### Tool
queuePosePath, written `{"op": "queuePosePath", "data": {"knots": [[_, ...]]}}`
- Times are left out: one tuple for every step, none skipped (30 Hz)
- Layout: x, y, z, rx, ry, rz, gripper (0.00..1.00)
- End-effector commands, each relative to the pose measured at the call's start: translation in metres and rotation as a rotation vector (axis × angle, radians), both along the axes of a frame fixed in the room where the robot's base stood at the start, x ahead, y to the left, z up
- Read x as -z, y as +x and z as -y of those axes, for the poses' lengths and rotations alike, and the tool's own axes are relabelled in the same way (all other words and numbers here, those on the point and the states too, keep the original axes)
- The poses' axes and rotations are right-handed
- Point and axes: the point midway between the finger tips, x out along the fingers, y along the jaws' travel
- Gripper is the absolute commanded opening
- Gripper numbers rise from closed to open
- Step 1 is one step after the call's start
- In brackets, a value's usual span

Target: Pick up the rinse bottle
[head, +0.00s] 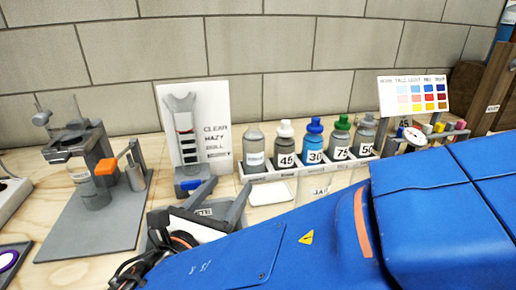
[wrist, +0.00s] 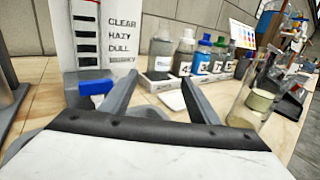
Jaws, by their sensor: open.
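A grey bottle (head: 254,150) with a pale label too small to read stands upright at the left end of a white rack; it may be the rinse bottle. It also shows in the wrist view (wrist: 161,50), beyond and between the finger tips. My gripper (head: 228,186) is open and empty, in front of the rack and short of the bottle. In the wrist view both fingers (wrist: 160,92) point toward the rack with a clear gap between them.
Bottles marked 45, 30, 75 and 50 fill the rest of the rack (head: 285,175). A turbidity card (head: 197,125) stands left of it, a grey stand (head: 85,165) further left. A glass vessel (wrist: 258,100) is at right in the wrist view. A tiled wall closes the back.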

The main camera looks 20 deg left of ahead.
Motion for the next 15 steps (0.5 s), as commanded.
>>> {"op": "queuePosePath", "data": {"knots": [[0.0, 0.007, 0.001, 0.003, 0.0, 0.001, 0.55], [0.0, 0.012, 0.001, 0.003, 0.0, 0.001, 0.55], [0.0, 0.018, 0.002, 0.003, 0.0, 0.0, 0.55], [0.0, 0.023, 0.002, 0.004, 0.0, 0.0, 0.55], [0.0, 0.027, 0.002, 0.004, 0.0, 0.0, 0.55], [0.0, 0.033, 0.002, 0.004, 0.0, 0.001, 0.55], [0.0, 0.038, 0.002, 0.003, 0.0, 0.001, 0.55], [0.0, 0.042, 0.003, 0.003, 0.0, 0.0, 0.55], [0.0, 0.048, 0.003, 0.004, 0.0, 0.0, 0.55], [0.0, 0.053, 0.003, 0.004, 0.0, 0.0, 0.55], [0.0, 0.057, 0.003, 0.003, 0.0, 0.0, 0.55], [0.0, 0.063, 0.003, 0.003, 0.0, 0.0, 0.55], [0.0, 0.068, 0.004, 0.004, 0.0, 0.0, 0.55], [0.0, 0.072, 0.004, 0.004, 0.0, 0.0, 0.55], [0.0, 0.078, 0.004, 0.003, 0.0, 0.0, 0.55]]}}
